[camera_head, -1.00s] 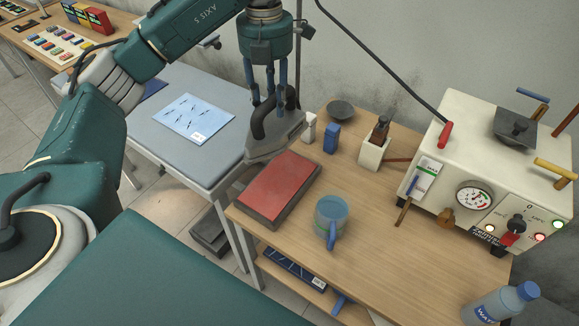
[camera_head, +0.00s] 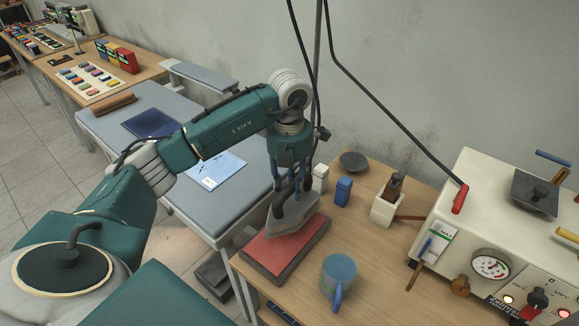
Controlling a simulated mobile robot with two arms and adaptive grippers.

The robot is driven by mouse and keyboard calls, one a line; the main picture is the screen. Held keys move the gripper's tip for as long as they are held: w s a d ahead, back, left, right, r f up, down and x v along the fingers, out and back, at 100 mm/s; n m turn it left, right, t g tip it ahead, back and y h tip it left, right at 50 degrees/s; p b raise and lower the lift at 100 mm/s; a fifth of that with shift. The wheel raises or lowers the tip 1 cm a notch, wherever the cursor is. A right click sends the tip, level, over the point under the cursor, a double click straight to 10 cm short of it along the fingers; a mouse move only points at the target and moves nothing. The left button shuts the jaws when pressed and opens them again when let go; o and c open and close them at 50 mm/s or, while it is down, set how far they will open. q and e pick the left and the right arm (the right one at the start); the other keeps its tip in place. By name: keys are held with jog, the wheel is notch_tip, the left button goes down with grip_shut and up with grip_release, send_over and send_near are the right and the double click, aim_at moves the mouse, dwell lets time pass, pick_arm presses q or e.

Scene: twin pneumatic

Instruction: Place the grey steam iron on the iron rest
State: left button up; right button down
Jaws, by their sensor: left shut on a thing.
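The grey steam iron (camera_head: 281,222) is in the middle of the camera_head view, with its soleplate down and its black handle up. My left gripper (camera_head: 291,192) is shut on its handle from above. The iron rest (camera_head: 298,255) is a red-topped slab with dark sides at the left edge of the wooden table. The iron is over the back part of the rest and hides some of its red top. I cannot tell whether the soleplate touches it. My right gripper is not in view.
A blue-and-grey mug (camera_head: 339,278) stands right of the rest. A blue box (camera_head: 343,191), a white bottle (camera_head: 320,178), a dark dish (camera_head: 354,161) and a wooden-handled tool in a white holder (camera_head: 388,207) stand behind. A cream steam generator (camera_head: 499,240) fills the right.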

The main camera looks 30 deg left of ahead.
aim_at(289, 202)
pick_arm(q)
jog(key=shift+f, duration=0.85)
jog(key=shift+f+p, duration=0.4)
jog(key=shift+f, duration=0.35)
notch_tip(289, 202, down, 2)
jog(key=shift+f+p, duration=0.1)
jog(key=shift+p, duration=0.25)
jog(key=shift+w+f, duration=0.1)
jog(key=shift+f, duration=0.6)
jog(key=o, duration=0.7)
jog(key=shift+f, duration=0.2)
jog(key=shift+c, duration=0.2)
jog(key=o, duration=0.4)
jog(key=shift+s, duration=0.2)
jog(key=shift+o, duration=0.2)
jog(key=shift+r, duration=0.1)
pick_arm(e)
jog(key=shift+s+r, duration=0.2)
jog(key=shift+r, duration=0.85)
